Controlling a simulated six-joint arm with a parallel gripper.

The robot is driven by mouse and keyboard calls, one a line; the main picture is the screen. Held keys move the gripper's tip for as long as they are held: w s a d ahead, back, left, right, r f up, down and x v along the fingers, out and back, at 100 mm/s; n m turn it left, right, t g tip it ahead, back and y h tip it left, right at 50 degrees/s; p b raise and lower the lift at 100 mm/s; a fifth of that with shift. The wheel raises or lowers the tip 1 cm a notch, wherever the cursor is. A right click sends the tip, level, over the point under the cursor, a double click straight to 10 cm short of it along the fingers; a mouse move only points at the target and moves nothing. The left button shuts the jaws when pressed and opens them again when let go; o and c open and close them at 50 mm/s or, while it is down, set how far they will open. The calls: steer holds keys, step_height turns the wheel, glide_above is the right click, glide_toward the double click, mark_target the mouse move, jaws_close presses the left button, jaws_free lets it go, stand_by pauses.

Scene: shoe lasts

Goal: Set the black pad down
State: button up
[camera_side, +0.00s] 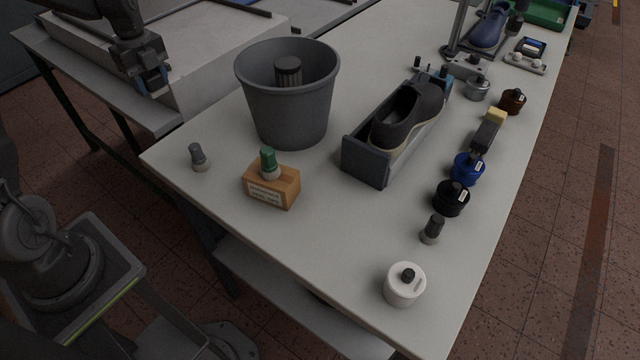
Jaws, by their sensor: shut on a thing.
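My gripper (153,84) is at the upper left, above and beyond the left edge of the main table, over the neighbouring pale bench. Its jaws are shut on the black pad, which is small, dark and hard to tell apart from the dark fingers. The gripper is well left of the grey bucket and clear of the table top.
The table (330,240) carries a grey bucket (290,115), a wooden block (272,187) with a green-topped dauber, a grey dauber (198,157), a dark-topped dauber (432,229), a shoe (405,120) in a dark cradle, several jars and a white pot (404,286). The front middle is bare.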

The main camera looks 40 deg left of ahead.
steer(key=r, duration=1)
steer(key=shift+w+d+r, duration=0.15)
steer(key=shift+d+r, duration=0.1)
steer(key=shift+r, duration=0.1)
steer(key=w+d+m, duration=0.4)
steer(key=d+m, duration=0.1)
steer(key=d, duration=0.5)
steer(key=m, duration=1.3)
glide_above(349, 260)
steer(key=f, duration=1.7)
steer(key=shift+w+a+f, duration=0.1)
steer(key=shift+a+f, duration=0.25)
steer(key=shift+a, duration=0.05)
steer(key=shift+d+f, duration=0.3)
steer(key=shift+d, duration=0.15)
steer(key=shift+f, duration=1.95)
steer(key=shift+f, duration=0.1)
